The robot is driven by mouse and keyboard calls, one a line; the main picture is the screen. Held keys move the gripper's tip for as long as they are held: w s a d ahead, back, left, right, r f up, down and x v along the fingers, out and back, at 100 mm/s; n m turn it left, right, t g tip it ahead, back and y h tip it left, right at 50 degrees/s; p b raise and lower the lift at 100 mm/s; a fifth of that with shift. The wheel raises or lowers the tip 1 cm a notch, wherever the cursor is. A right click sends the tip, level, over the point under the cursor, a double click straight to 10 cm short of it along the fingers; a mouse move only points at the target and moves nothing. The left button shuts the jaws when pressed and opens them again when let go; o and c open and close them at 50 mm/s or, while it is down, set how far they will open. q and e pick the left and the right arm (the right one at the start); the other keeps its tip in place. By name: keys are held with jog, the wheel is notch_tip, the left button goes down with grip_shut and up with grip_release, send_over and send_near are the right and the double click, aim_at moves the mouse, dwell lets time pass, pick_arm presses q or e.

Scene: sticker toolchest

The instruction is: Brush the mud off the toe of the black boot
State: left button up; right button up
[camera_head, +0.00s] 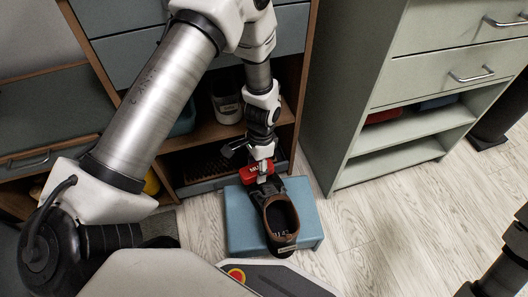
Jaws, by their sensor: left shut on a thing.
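The black boot (281,238) rests on a blue step (238,222). Its brown-rimmed opening faces up and its toe points away from me, toward the open cabinet. My left gripper (261,166) reaches down over the toe end, shut on a small red thing with white lettering, which looks like the brush (252,173). The red thing is just above or against the toe; I cannot tell if they touch. The gripper and the red thing hide much of the toe, and I cannot make out any mud.
Behind the step stands a wooden cabinet with blue drawers and open shelves, a pale bin (228,108) on one shelf. A green drawer unit (425,65) stands at the right, with red and blue things on its shelf. The wooden floor (375,225) right of the step is clear.

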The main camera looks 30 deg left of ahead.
aim_at(273, 164)
pick_arm(q)
jog(key=shift+s+a, duration=0.1)
jog(key=shift+s, duration=0.05)
jog(key=shift+w+d, duration=0.45)
jog(key=shift+w, duration=0.15)
jog(key=shift+w+d, duration=1.15)
jog(key=shift+d, duration=0.1)
jog(key=shift+s+a+r+p, duration=0.1)
jog(key=shift+s+a+p, duration=0.35)
jog(key=shift+s+a, duration=0.2)
jog(key=shift+s+a+p, duration=0.75)
jog(key=shift+s+a, duration=0.2)
jog(key=shift+s, duration=0.05)
jog(key=shift+s+a, duration=0.1)
jog(key=shift+s, duration=0.1)
jog(key=shift+w+d+f, duration=0.25)
jog(key=shift+w+d, duration=0.15)
jog(key=shift+w, duration=0.2)
jog(key=shift+w+d+r+b, duration=0.1)
jog(key=shift+w+d+b, duration=0.2)
jog(key=shift+w+d, duration=0.95)
jog(key=shift+d, duration=0.05)
